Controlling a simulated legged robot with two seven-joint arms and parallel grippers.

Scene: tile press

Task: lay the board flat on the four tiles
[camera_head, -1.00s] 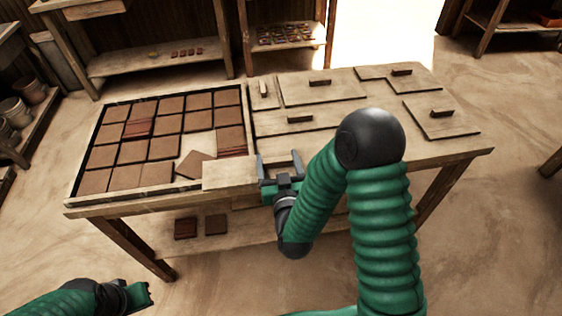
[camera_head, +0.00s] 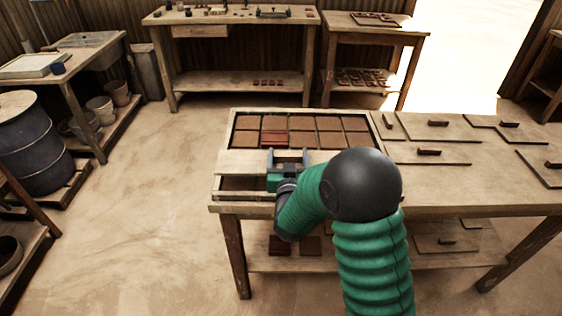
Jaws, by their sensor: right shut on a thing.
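My right gripper (camera_head: 288,157) is shut on the pale wooden board (camera_head: 242,162) over the front part of the framed tile tray (camera_head: 228,134). The exact grip point is hidden by the gripper and my right arm. The board looks roughly level and appears above the tray; I cannot tell whether it touches tiles beneath. Rows of brown tiles (camera_head: 329,139) show behind it, with a redder tile (camera_head: 273,140) among them. The tiles under the board are hidden. A dark gap in the tray shows in front of the board. My left gripper is out of view.
Flat boards with handles, one handle (camera_head: 429,152) near the middle, lie on the table's right side. Loose tiles (camera_head: 279,245) lie on the shelf below. A blue barrel (camera_head: 35,145) and a bench stand at left. Open floor (camera_head: 150,220) lies left of the table.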

